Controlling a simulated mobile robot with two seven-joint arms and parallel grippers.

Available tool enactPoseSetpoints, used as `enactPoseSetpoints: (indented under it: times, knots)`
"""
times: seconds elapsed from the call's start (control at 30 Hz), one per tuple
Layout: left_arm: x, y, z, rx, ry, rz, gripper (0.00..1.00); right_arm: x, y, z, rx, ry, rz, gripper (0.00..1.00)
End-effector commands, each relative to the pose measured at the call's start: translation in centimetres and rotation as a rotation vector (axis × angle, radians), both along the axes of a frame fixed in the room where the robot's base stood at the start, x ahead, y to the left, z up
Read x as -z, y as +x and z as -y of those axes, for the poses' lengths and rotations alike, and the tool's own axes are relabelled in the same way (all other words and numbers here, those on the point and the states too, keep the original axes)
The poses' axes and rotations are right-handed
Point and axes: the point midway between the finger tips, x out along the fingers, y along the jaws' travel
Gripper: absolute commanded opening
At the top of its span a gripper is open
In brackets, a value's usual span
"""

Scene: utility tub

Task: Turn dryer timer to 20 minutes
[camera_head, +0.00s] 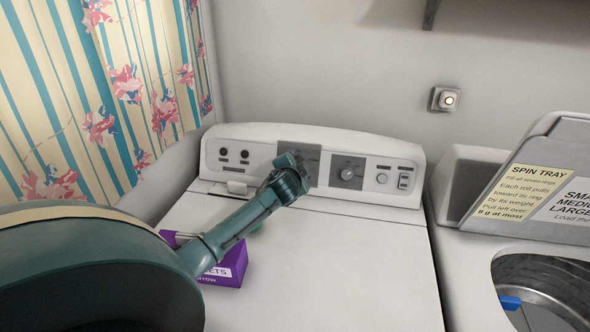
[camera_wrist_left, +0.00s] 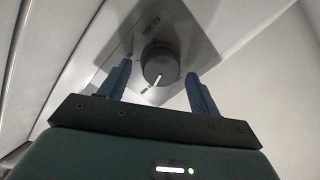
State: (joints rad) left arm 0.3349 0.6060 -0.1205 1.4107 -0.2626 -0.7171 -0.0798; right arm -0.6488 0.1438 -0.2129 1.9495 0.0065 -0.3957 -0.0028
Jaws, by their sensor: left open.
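The dryer's control panel (camera_head: 225,155) has two dark grey plates. A round dial (camera_head: 347,173) shows on the right plate; the left plate (camera_head: 312,155) is mostly hidden behind my left gripper (camera_head: 295,168). In the left wrist view, a dark round knob (camera_wrist_left: 159,62) with a white pointer mark sits on a grey plate. The open fingers of my left gripper (camera_wrist_left: 159,75) stand on either side of this knob, with gaps showing. My right gripper is out of view.
A purple box (camera_head: 228,270) lies on the white dryer top (camera_head: 350,265), partly behind my left arm. An open washer lid (camera_head: 545,175) and tub (camera_head: 550,290) are at the right. A striped curtain (camera_head: 110,90) hangs at the left. The dryer top's right side is clear.

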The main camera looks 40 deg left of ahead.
Motion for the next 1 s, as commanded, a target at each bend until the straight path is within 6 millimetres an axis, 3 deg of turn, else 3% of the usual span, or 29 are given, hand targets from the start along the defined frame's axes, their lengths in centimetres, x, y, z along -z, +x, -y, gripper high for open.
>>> enactPoseSetpoints:
  times: [0.27, 0.7, 1.0]
  knots:
    - [-0.6, -2.1, 1.3, 0.002, 0.001, 0.001, 0.63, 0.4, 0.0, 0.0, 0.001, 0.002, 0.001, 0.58]
    - [-3.2, -8.6, 5.4, 0.002, 0.001, -0.001, 0.63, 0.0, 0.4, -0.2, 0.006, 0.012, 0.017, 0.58]
    - [-4.0, -10.6, 6.5, 0.0, 0.0, -0.002, 0.63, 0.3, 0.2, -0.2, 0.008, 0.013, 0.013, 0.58]
